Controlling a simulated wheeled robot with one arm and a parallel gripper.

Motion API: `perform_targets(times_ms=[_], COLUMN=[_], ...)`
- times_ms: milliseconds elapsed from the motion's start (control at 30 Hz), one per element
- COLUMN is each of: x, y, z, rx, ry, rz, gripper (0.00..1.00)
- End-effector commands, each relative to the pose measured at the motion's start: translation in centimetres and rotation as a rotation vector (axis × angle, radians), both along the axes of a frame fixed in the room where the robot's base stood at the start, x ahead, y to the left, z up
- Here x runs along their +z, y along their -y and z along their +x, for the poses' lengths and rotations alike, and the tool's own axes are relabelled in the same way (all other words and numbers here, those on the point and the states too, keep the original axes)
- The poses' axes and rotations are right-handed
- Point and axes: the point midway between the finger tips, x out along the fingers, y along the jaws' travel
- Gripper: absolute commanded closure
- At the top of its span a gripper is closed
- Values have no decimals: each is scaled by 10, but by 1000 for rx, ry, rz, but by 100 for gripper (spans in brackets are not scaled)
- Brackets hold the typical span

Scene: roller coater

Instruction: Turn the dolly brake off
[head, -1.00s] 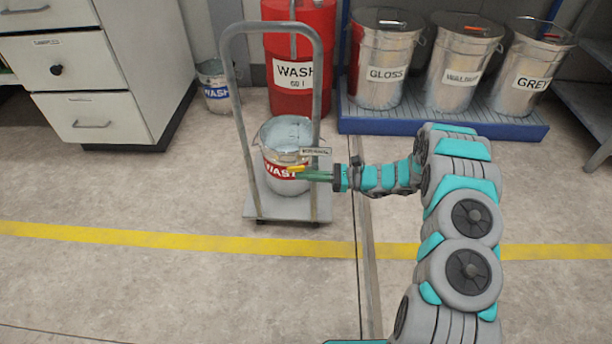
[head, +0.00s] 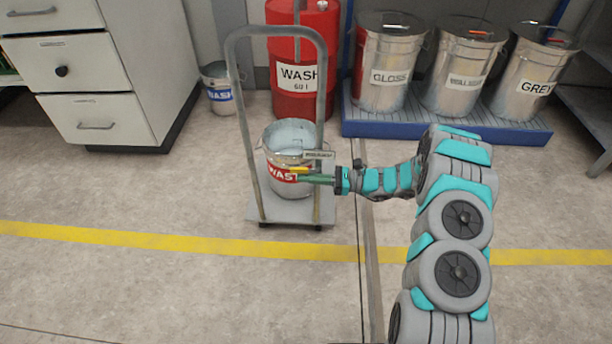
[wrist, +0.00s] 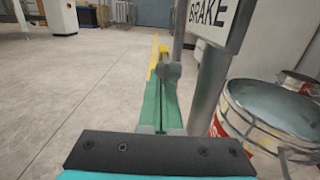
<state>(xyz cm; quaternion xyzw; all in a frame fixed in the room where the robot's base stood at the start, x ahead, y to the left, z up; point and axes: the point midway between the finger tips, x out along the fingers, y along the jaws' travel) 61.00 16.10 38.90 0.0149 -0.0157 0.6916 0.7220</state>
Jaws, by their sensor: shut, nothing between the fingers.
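The grey dolly (head: 290,216) stands on the floor with its tall hoop handle upright. A small white sign (head: 319,155) is on its right post; in the wrist view the sign (wrist: 219,18) reads BRAKE. Beside that post, a thin grey rod with a rounded grey knob (wrist: 169,71) shows close by the fingers; I cannot tell whether they touch.
An open WASH bucket (head: 290,160) stands on the dolly, close to the fingers. A red drum (head: 301,103) and a blue pallet (head: 440,130) with several buckets stand behind. A drawer cabinet (head: 110,100) is at left. The floor in front is clear.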

Motion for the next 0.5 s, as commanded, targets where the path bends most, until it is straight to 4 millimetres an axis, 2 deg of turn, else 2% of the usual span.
perform_targets(times_ms=[167,300,500], x=[-39,-38,-46], y=[9,43,80], z=[-9,-8,-10], rx=[0,-2,-2], ry=[-5,2,0], rz=[0,0,-2], gripper=[100,100,100])
